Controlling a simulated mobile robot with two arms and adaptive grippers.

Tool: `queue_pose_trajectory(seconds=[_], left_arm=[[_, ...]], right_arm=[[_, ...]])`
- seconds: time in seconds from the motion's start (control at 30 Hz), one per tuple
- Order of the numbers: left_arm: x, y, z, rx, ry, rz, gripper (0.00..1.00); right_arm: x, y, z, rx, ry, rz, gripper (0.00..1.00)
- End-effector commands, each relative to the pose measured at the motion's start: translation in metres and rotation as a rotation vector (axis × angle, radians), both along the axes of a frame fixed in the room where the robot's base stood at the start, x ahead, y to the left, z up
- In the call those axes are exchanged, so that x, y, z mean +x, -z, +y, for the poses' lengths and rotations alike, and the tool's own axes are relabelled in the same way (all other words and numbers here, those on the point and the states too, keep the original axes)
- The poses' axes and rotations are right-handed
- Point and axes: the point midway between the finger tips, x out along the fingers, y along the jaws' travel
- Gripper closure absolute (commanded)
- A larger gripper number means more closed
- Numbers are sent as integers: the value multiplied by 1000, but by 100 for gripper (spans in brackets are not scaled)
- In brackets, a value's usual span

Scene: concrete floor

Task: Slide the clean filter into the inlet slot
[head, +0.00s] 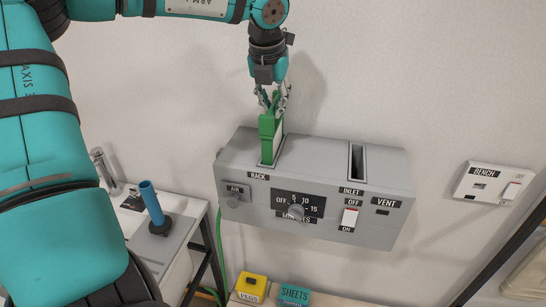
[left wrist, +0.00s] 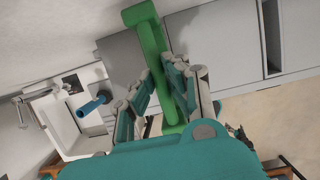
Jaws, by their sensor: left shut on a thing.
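The green-framed filter (head: 271,135) stands upright, its lower end at or in the RACK slot (head: 263,163) on top of the grey wall box (head: 320,160). My left gripper (head: 272,100) comes from above and is shut on the filter's upper part. In the left wrist view the green filter (left wrist: 155,50) runs between the fingers of my left gripper (left wrist: 165,90). The inlet slot (head: 357,162), dark and empty, lies to the right on the same box top; it also shows in the left wrist view (left wrist: 271,38). My right gripper is not in view.
A BENCH switch panel (head: 493,183) is on the wall at right. A bench with a blue-handled tool (head: 152,203) stands at left. Yellow (head: 251,288) and teal (head: 294,295) boxes sit below.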

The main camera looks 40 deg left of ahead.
Motion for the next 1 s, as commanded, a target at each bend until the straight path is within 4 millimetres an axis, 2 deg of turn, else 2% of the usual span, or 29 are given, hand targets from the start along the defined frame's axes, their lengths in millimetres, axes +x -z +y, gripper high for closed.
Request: queue_pose_trajectory(seconds=[1.0], left_arm=[[0,-51,0,0,-1,-1,100]], right_arm=[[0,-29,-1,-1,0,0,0]])
